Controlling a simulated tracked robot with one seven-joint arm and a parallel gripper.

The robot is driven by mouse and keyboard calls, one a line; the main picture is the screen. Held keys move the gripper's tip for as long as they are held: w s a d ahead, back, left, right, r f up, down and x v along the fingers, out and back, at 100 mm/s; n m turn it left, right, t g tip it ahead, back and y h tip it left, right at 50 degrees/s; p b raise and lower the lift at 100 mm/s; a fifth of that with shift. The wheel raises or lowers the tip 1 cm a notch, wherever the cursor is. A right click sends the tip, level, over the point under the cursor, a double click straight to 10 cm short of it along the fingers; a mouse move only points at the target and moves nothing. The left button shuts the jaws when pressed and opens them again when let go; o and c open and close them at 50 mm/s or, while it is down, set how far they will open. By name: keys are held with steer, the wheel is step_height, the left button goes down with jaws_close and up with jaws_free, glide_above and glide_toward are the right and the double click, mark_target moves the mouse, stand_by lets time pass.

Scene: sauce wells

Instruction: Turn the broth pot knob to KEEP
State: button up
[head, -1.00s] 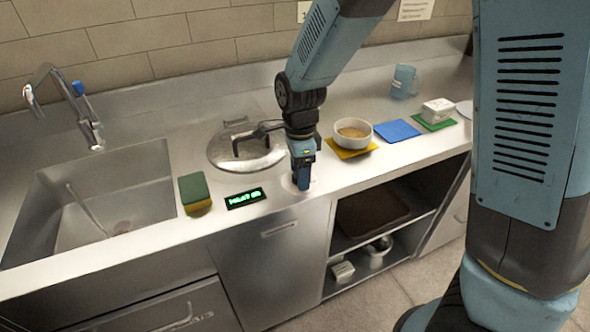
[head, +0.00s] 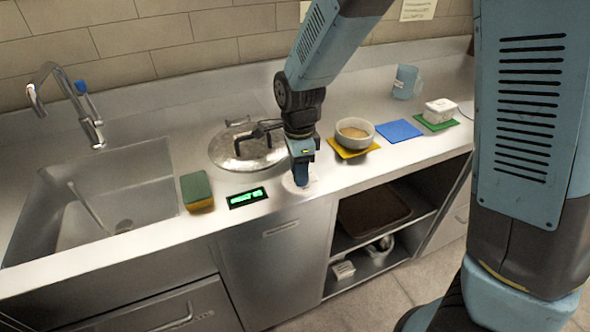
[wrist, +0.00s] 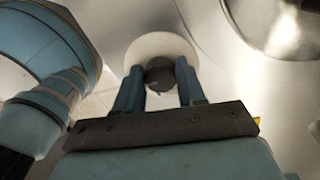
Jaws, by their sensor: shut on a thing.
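The broth pot knob (wrist: 160,80) is a dark grey round knob on a pale round dial plate (wrist: 160,44) in the wrist view. My gripper (wrist: 158,68) is shut on it, one blue finger on each side. In the head view my gripper (head: 301,178) points straight down at the dial on the counter and hides the knob. The dial's markings are too small to read. A black display (head: 248,197) left of the dial shows green characters that I cannot read. The lidded broth pot (head: 225,155) is set into the counter behind it.
A green and yellow sponge (head: 196,191) stands left of the display, beside the sink (head: 120,205). A bowl (head: 354,134) on a yellow mat, a blue mat (head: 398,130), a white tub (head: 440,110) and a blue jug (head: 405,82) are to the right.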

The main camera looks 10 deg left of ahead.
steer(key=shift+d+n, duration=0.4)
steer(key=shift+n, duration=0.1)
steer(key=n, duration=0.3)
steer(key=shift+f, duration=0.1)
steer(key=n, duration=0.7)
steer(key=shift+n+h, duration=0.3)
steer(key=n, duration=0.6)
steer(key=shift+a+t, duration=0.1)
steer(key=shift+t, duration=0.3)
steer(key=n, duration=0.6)
steer(key=shift+s, duration=0.15)
steer(key=shift+a, duration=0.1)
